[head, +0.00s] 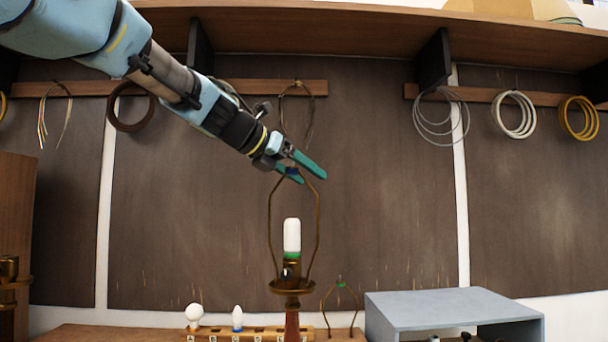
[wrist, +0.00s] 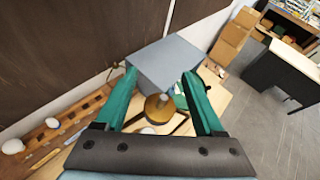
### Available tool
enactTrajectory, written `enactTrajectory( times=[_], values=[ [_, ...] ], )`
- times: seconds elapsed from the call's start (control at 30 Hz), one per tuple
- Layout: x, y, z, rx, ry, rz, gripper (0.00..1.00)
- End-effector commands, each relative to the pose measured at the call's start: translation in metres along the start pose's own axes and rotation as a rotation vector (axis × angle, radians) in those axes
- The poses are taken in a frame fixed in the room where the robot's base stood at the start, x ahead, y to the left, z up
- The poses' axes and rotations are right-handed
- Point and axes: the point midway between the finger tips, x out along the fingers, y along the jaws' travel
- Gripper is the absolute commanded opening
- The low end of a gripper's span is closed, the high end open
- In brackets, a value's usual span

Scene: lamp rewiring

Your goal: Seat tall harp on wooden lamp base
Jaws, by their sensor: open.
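The tall harp (head: 271,225) is a thin brass wire loop. It stands upright around a white bulb (head: 292,235), with its legs reaching down to the brass dish of the lamp base (head: 292,324). Whether the leg ends are seated cannot be told. The base has a reddish-brown wooden stem, partly cut off by the lower picture edge. My gripper (head: 314,179), with green fingers, is open at the harp's top; any contact is unclear. In the wrist view the brass dish (wrist: 158,106) shows between the spread fingers.
A shorter harp (head: 340,296) stands right of the lamp. A grey box (head: 445,306) stands further right. A lettered wooden rack (head: 215,333) with a round bulb (head: 194,313) and a pointed bulb (head: 238,317) is at left. Wire coils hang behind under a shelf (head: 350,32).

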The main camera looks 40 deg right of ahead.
Motion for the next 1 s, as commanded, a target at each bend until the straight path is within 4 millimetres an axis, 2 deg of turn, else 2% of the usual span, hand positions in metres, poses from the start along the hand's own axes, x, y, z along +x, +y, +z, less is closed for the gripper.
enactTrajectory(
  times=[0.17, 0.6, 0.77, 1.0],
  values=[
    [-0.013, 0.001, -0.001, 0.001, -0.002, 0.001, 0.7],
    [-0.092, 0.001, -0.001, 0.001, -0.002, 0.003, 0.7],
    [-0.106, 0.0, 0.0, 0.0, -0.001, 0.002, 0.7],
    [-0.108, 0.0, 0.0, 0.0, 0.001, 0.0, 0.7]
  ],
)
